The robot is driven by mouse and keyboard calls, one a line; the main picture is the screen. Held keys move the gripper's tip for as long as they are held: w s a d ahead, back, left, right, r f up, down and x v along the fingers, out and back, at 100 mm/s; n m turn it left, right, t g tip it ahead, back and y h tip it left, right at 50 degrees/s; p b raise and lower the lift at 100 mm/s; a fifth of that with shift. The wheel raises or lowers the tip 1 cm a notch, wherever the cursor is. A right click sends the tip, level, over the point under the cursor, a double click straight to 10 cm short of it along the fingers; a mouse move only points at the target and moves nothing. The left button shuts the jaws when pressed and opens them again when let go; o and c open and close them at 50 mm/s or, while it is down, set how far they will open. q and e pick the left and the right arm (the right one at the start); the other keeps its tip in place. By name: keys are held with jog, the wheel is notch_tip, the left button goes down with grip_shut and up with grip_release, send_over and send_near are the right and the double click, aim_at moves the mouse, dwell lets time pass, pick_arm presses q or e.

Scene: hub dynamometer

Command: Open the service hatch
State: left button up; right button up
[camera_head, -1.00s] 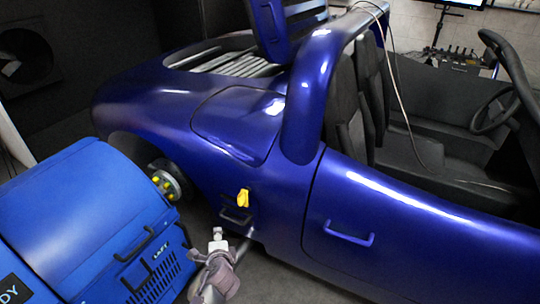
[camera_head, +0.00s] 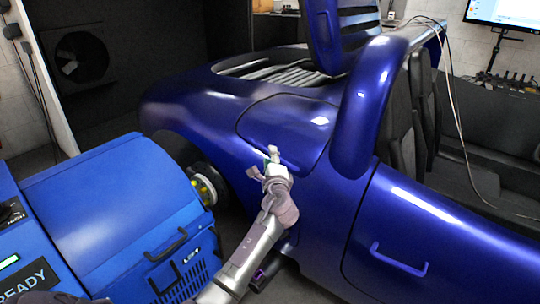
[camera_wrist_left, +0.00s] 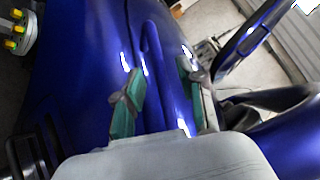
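A blue car stands beside a blue machine. An outlined panel on its rear flank, seemingly the service hatch (camera_head: 285,122), lies flush in the bodywork. A body-coloured raised bar (camera_head: 291,164) runs along its lower edge. My left gripper (camera_head: 271,157) is in front of that edge. In the left wrist view its green-padded fingers (camera_wrist_left: 160,97) are apart and empty. The blue bar (camera_wrist_left: 152,48) lies ahead, roughly between the fingers; contact cannot be told. My left arm covers the flank's lower part, where the yellow latch and black handle were seen earlier. My right gripper is not in view.
The blue machine (camera_head: 120,200) fills the lower left. A wheel hub (camera_head: 208,187) with yellow nuts sits between it and the car. The door handle (camera_head: 399,260) is to the right. A raised blue cover (camera_head: 325,35) stands above the rear deck.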

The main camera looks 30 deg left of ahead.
pick_arm(q)
jog(key=shift+x, duration=1.55)
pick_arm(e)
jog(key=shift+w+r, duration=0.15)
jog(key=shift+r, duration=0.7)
pick_arm(q)
grip_shut()
